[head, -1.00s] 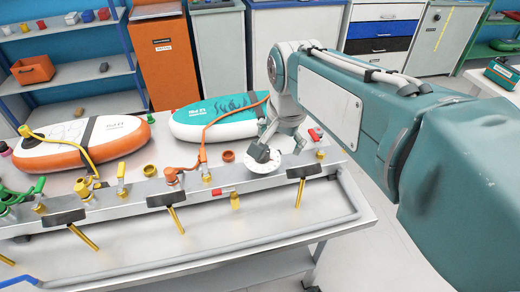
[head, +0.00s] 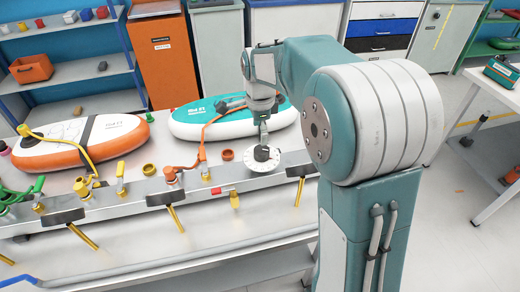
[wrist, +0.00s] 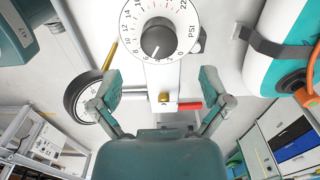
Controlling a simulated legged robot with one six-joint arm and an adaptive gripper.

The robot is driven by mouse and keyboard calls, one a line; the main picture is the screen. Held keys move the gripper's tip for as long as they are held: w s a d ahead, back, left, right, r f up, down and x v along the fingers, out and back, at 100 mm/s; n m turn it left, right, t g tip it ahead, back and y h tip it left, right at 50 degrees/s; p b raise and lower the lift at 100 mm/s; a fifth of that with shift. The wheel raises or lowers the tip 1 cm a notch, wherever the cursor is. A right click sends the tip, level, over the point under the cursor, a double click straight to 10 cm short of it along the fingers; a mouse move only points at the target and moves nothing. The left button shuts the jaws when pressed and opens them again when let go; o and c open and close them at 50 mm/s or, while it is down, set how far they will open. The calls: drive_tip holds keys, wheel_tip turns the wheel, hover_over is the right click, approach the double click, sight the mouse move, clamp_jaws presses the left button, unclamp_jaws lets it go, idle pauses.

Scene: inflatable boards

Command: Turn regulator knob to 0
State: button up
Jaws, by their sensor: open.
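The regulator knob (head: 262,153) is black and sits on a round white dial (head: 263,164) at the right part of the bench manifold. In the wrist view the knob (wrist: 156,40) shows at the top centre, on the dial marked PSI (wrist: 183,18). Its pale pointer mark faces down and left, seemingly near 4 to 6. My gripper (wrist: 160,85) is open and empty, its two fingers spread wide below the dial in the picture, apart from the knob. In the head view my gripper (head: 264,127) is just beyond and above the knob, its fingers only partly visible.
A teal and white board (head: 195,119) lies behind the manifold, close to my gripper. An orange and white board (head: 85,140) lies at the left. Orange and yellow hoses, valves and a metal rail (head: 190,250) line the bench. A pressure gauge (wrist: 80,97) is beside the dial.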

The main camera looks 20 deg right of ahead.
sight(260, 149)
wheel_tip(260, 149, down, 7)
idle(0.3)
drive_tip(key=c, duration=1.2)
